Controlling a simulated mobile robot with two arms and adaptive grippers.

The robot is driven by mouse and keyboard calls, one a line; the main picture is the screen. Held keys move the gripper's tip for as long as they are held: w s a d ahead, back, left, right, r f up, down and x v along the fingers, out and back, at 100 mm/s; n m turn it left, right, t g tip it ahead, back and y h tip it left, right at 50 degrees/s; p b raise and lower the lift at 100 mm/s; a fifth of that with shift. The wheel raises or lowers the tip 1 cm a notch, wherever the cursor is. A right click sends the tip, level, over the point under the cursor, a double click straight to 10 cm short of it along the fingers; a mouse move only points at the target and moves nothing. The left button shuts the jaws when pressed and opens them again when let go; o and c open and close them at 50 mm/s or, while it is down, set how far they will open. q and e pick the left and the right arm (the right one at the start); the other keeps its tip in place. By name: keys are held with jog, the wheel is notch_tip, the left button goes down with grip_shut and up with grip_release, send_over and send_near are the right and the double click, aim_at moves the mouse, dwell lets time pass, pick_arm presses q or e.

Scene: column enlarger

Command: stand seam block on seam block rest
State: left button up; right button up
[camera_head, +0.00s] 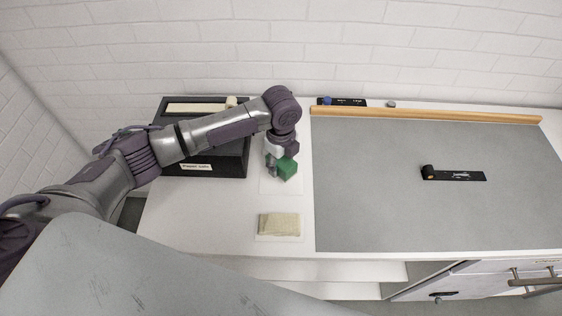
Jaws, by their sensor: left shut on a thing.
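My left gripper (272,166) reaches down over the white worktop, between the black box and the grey mat. It is shut on a green block (288,168), which looks like the seam block. The fingers and wrist hide part of the block. Below it is a pale flat pad (283,188), probably the seam block rest, partly covered by the gripper. I cannot tell whether the block touches the pad. My right gripper is not in view.
A labelled black box (172,158) stands left, behind my arm. A beige sponge-like piece (280,224) lies on a white pad in front. The grey mat (380,190) is right, with a wooden rail (430,115) along its back and a black tool (455,175) on it.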

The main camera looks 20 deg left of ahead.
aim_at(281, 182)
pick_arm(q)
jog(key=shift+r, duration=0.15)
jog(key=shift+f+b, duration=1.45)
jog(key=shift+f, duration=1.55)
jog(key=shift+p, duration=0.3)
jog(key=shift+p, duration=0.35)
jog(key=shift+f+b, duration=0.45)
jog(key=shift+f, duration=0.15)
